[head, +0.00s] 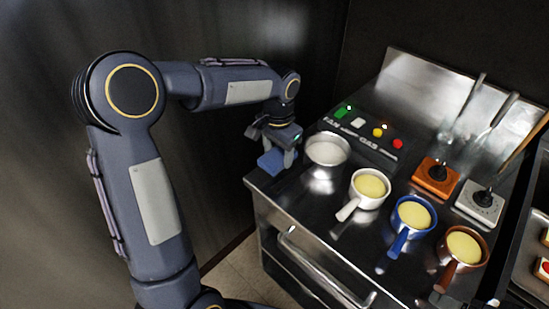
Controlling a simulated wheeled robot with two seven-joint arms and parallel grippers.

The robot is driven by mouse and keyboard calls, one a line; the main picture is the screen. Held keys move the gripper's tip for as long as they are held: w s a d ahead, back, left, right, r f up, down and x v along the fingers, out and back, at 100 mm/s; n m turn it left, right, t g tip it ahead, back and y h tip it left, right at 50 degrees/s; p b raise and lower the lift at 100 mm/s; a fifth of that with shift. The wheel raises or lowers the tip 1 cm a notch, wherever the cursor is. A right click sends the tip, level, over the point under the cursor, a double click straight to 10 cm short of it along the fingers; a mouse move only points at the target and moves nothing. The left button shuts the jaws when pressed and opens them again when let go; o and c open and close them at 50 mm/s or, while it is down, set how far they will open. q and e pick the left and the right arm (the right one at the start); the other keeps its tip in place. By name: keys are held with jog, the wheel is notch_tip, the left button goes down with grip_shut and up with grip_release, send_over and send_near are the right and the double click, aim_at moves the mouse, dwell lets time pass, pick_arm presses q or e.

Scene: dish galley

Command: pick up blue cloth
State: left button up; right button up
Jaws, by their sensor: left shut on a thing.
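The blue cloth (270,162) is a small folded blue piece at the left corner of the steel counter. My left gripper (276,153) points down over it, with its fingers shut on the cloth. The fingers hide part of the cloth. I cannot tell whether the cloth is clear of the counter. My right gripper is not in view.
A metal bowl (327,150) stands just right of the cloth. White (370,187), blue (412,214) and brown (464,246) handled pots stand on the steel counter (320,192). Behind are a button panel (362,133), orange (436,175) and white (481,204) knob boxes.

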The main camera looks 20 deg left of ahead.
pick_arm(q)
jog(key=r, duration=0.1)
jog(key=s+d+r, duration=0.2)
jog(key=shift+d+r, duration=0.2)
jog(key=shift+r, duration=0.15)
jog(key=s+d+r+b, duration=0.2)
jog(key=s+d+r, duration=0.1)
jog(key=s+d, duration=0.3)
jog(key=shift+d+r, duration=0.25)
jog(key=shift+r, duration=0.15)
jog(key=o, duration=0.4)
jog(key=shift+c, duration=1.4)
